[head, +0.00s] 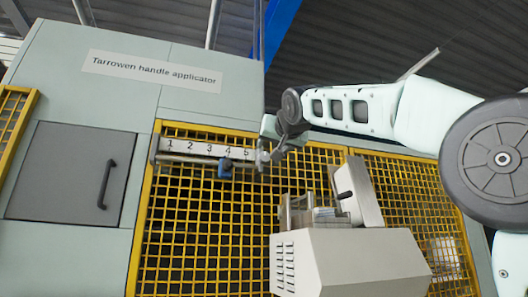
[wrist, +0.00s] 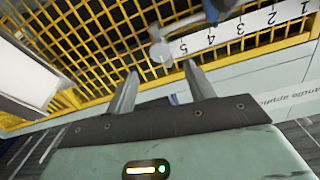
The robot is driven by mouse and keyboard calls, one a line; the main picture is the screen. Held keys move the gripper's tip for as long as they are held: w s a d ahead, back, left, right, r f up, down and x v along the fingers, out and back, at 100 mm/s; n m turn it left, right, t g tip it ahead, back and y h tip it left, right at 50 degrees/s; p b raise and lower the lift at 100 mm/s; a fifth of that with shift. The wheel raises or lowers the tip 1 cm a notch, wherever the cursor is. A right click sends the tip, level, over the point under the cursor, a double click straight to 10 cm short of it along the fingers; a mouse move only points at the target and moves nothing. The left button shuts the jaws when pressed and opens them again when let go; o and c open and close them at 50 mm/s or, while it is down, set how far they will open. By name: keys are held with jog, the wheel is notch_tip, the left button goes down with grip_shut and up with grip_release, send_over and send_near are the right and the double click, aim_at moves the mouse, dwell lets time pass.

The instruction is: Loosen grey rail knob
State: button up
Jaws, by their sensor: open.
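The grey rail knob (head: 263,158) is at the right end of the numbered rail (head: 205,148), near the 5. In the wrist view the grey knob (wrist: 160,51) shows as a round end on a grey stem, just beyond my fingertips. My gripper (head: 272,148) is beside the knob in the head view, where its fingers are hard to make out. In the wrist view my gripper (wrist: 161,69) is open, with one finger to each side below the knob and nothing between them. I cannot tell whether it touches the knob.
Yellow mesh guarding (head: 200,215) lies behind the rail. A light grey machine box (head: 345,262) stands in front, below my arm. A grey door (head: 72,175) is at left.

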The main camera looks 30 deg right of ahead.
aim_at(265, 156)
jog(key=p+x, duration=0.3)
jog(key=x, duration=0.5)
jog(key=shift+w+d, duration=0.15)
jog(key=shift+w, duration=0.2)
jog(key=shift+f, duration=0.1)
jog(key=c, duration=1)
